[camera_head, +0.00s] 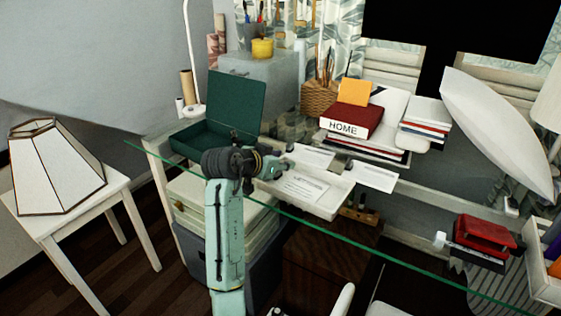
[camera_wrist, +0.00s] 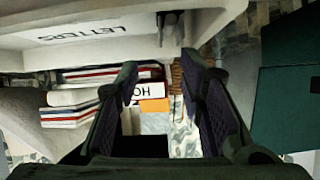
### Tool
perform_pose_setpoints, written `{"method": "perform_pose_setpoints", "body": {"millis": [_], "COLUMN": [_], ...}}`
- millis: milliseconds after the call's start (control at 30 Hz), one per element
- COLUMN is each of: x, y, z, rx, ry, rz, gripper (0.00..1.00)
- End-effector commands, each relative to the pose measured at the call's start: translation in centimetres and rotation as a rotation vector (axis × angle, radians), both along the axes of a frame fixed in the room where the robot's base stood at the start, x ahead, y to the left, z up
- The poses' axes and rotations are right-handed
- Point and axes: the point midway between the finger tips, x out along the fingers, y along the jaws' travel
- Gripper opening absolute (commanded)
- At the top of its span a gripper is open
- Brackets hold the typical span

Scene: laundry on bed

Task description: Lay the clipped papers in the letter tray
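A white letter tray (camera_head: 322,208) marked LETTERS is at the middle of the desk in the head view; it shows upside down along the top of the wrist view (camera_wrist: 110,42). My gripper (camera_head: 280,168) is at the tray's left end. In the wrist view its fingers (camera_wrist: 161,76) are apart with nothing held between them. A dark clip-like piece (camera_wrist: 172,28) shows just beyond the fingertips, against the white tray; whether it grips papers there is unclear. Two white sheets, one behind the tray (camera_head: 312,155) and one at its right (camera_head: 373,177), have small dark pieces at their left ends.
An open green box (camera_head: 232,105) stands left of my gripper. Books, with a red one marked HOME (camera_head: 345,122), and a wicker pencil basket (camera_head: 318,98) are behind the tray. A red stapler-like object (camera_head: 485,232) is at the right. The glass edge (camera_head: 400,258) runs in front.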

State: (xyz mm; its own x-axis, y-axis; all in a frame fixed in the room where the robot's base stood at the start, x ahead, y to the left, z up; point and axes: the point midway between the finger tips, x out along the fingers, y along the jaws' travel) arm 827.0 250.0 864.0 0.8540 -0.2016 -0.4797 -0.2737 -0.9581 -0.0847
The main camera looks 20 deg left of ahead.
Motion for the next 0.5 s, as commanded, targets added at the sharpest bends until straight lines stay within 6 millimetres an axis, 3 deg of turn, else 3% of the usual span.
{"method": "perform_pose_setpoints", "body": {"millis": [333, 500], "x": [-0.5, -2.7], "y": [0.3, 0.8], "z": [-0.1, 1.4], "rx": [-0.002, 0.0], "ry": [0.007, 0.002], "rz": [0.004, 0.005], "gripper": [0.38, 0.38]}}
